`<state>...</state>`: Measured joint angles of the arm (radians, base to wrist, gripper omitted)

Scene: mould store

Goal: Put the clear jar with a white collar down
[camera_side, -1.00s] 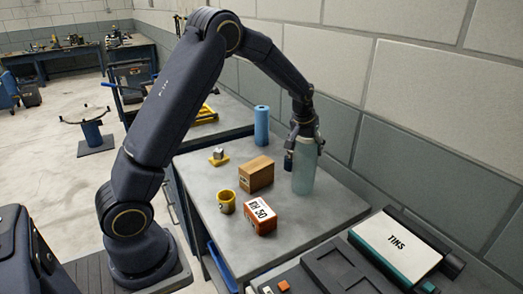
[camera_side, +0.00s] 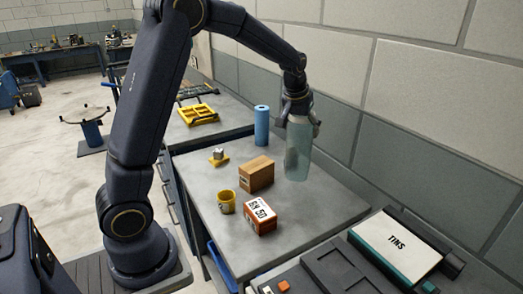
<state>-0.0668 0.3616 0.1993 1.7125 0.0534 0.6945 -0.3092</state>
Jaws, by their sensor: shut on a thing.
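The clear jar (camera_side: 299,158) is tall, pale green and see-through, and stays close to upright. My gripper (camera_side: 299,119) is shut on its upper part from above. The white collar cannot be made out; the fingers cover the jar's top. The jar is over the far right part of the grey bench top (camera_side: 205,189), near the wall. Its base seems raised above the surface, but the gap is hard to judge.
The bench's right front part is clear. A block wall (camera_side: 340,125) runs behind.

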